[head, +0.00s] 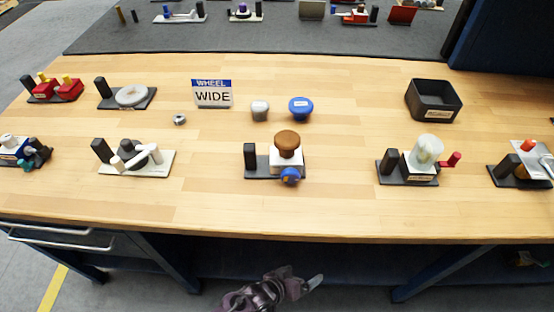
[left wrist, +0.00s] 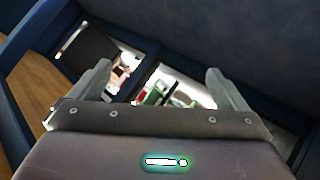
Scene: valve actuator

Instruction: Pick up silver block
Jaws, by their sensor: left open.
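A small silver metal piece (head: 180,119) lies on the wooden table, left of the sign. A light grey knob-like block (head: 260,110) stands right of the sign, beside a blue knob (head: 301,107). I cannot tell for sure which of the two is the silver block. My left gripper (head: 300,279) is low in front of the table's front edge, well apart from both pieces. In the left wrist view its two fingers (left wrist: 160,85) are spread, with nothing between them. My right gripper does not show.
The wooden table (head: 340,215) carries several valve fixtures, including one with a brown knob (head: 287,142) in the middle. A black bin (head: 434,99) is at the back right. Bare wood surrounds the small pieces.

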